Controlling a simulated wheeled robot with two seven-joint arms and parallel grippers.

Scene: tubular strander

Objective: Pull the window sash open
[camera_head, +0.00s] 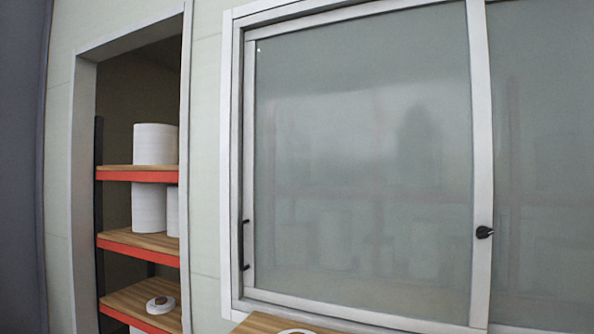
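The window sash (360,160) is a large frosted grey pane in a pale frame, filling the middle of the head view. Its left frame stile lies against the outer window frame (230,170), so the sash looks shut. A black vertical bar handle (244,245) is on the lower left stile. A small black latch (485,232) sits on the stile at the right, where a second pane (545,160) begins. Neither of my grippers is in view.
A recess at left holds shelves with red edges (140,176) and wooden boards, carrying white rolls (155,145) and a small spool (160,305). A wooden surface (262,323) with a white round object (297,331) is at the bottom edge, below the window.

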